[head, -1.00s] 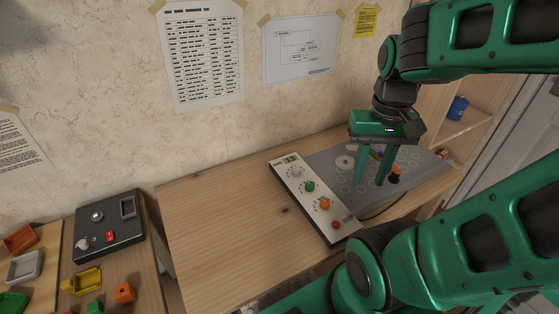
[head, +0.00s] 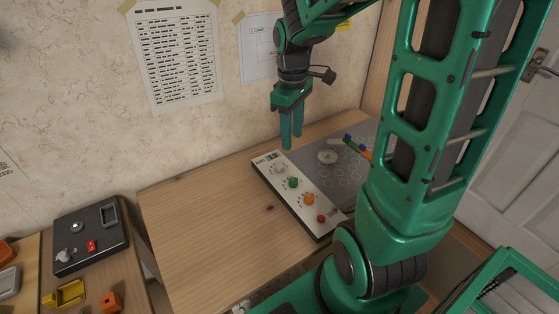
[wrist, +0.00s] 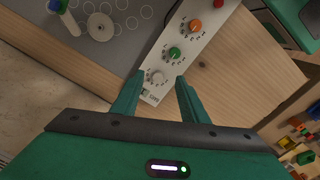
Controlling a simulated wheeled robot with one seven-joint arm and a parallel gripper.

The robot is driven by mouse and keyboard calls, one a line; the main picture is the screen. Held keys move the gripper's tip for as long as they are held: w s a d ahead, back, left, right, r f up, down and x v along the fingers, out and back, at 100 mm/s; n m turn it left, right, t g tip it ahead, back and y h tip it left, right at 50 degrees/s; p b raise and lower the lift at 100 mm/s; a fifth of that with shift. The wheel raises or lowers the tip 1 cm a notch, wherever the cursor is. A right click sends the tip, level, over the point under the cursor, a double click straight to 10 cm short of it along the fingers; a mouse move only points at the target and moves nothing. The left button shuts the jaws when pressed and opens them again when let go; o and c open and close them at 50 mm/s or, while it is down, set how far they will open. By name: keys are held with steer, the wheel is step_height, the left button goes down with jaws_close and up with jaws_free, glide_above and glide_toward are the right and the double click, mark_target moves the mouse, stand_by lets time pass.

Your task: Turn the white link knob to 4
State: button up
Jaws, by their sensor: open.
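The white knob (head: 279,170) is at the far end of a pale control panel (head: 316,222), beside the green knob (head: 293,182). In the wrist view the white knob (wrist: 157,77) sits between and just beyond my fingertips, with a ring of marks around it too small to read. My gripper (head: 291,146) is open and empty, pointing down above the far end of the panel. In the wrist view my gripper (wrist: 158,80) has its two fingers on either side of the white knob, apart from it. Whether they are level with the knob I cannot tell.
An orange knob (head: 308,199) and a red button (head: 321,218) are nearer on the panel. A grey board (head: 350,168) with a round disc (head: 327,157) lies to the right. The wooden table (head: 210,215) left of the panel is clear.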

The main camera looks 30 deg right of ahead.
mark_target(279, 165)
steer(key=w+f, duration=0.1)
steer(key=f, duration=0.3)
steer(key=w+a+f+n, duration=0.1)
steer(key=f, duration=0.3)
steer(key=w+f+n, duration=0.1)
steer(key=f, duration=0.3)
steer(key=shift+w+a+f, duration=0.25)
steer(key=shift+w, duration=0.15)
